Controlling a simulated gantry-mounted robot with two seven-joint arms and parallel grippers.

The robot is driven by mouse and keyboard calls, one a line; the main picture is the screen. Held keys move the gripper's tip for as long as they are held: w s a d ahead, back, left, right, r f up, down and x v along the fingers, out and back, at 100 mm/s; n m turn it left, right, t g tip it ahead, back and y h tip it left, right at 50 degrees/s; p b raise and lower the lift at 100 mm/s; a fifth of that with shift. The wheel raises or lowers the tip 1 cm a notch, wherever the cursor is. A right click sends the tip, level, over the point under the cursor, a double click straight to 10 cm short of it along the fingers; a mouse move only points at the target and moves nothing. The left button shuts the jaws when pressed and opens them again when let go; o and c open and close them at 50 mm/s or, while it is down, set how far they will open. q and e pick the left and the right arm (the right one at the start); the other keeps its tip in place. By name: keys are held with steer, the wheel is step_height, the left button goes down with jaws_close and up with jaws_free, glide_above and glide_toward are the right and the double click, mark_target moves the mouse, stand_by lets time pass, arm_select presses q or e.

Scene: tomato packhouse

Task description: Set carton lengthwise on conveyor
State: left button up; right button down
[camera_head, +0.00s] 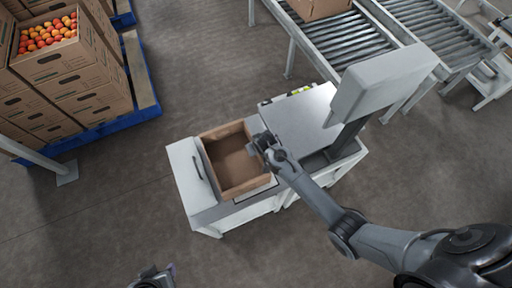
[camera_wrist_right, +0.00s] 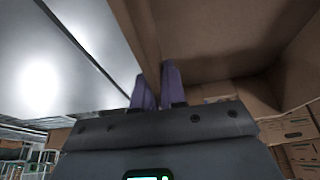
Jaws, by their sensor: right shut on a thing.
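An open, empty brown carton (camera_head: 230,160) sits on the white work table at the centre of the head view. My right gripper (camera_head: 262,146) is at its right wall. In the right wrist view the purple fingers (camera_wrist_right: 157,84) are shut on the wall of the carton (camera_wrist_right: 225,45), one on each side. The roller conveyor (camera_head: 342,42) runs at the top, beyond the table. My left gripper (camera_head: 153,278) shows only in part at the bottom edge, away from the carton; its jaws cannot be made out.
A second carton (camera_head: 318,7) is on the conveyor at the top edge. A grey panel on a post (camera_head: 382,85) rises at the table's right. Stacked cartons (camera_head: 85,85), one filled with tomatoes, stand on a blue pallet (camera_head: 145,95) at the left. The floor between is clear.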

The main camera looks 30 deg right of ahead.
arm_select(q)
steer(key=shift+a, duration=0.15)
arm_select(e)
steer(key=shift+f, duration=0.1)
steer(key=c, duration=1.2)
jaws_free()
steer(key=shift+r, duration=0.35)
steer(key=p+v, duration=0.2)
steer(key=v, duration=0.9)
steer(key=shift+s+r+p, duration=0.2)
steer(key=shift+p, duration=0.2)
arm_select(q)
step_height(320, 180, up, 3)
steer(key=shift+f, duration=0.1)
steer(key=shift+d, duration=0.2)
steer(key=c, duration=0.4)
steer(key=shift+c, duration=0.2)
arm_select(e)
steer(key=s+r+n, duration=0.1)
steer(key=s+r, duration=0.3)
steer(key=s, duration=0.6)
steer(key=s+r+n, duration=0.2)
steer(key=s+r, duration=0.2)
steer(key=s, duration=0.7)
steer(key=shift+s+a+r+g+y, duration=0.25)
steer(key=shift+s+r+g+y, duration=0.05)
steer(key=shift+s+r+g, duration=0.1)
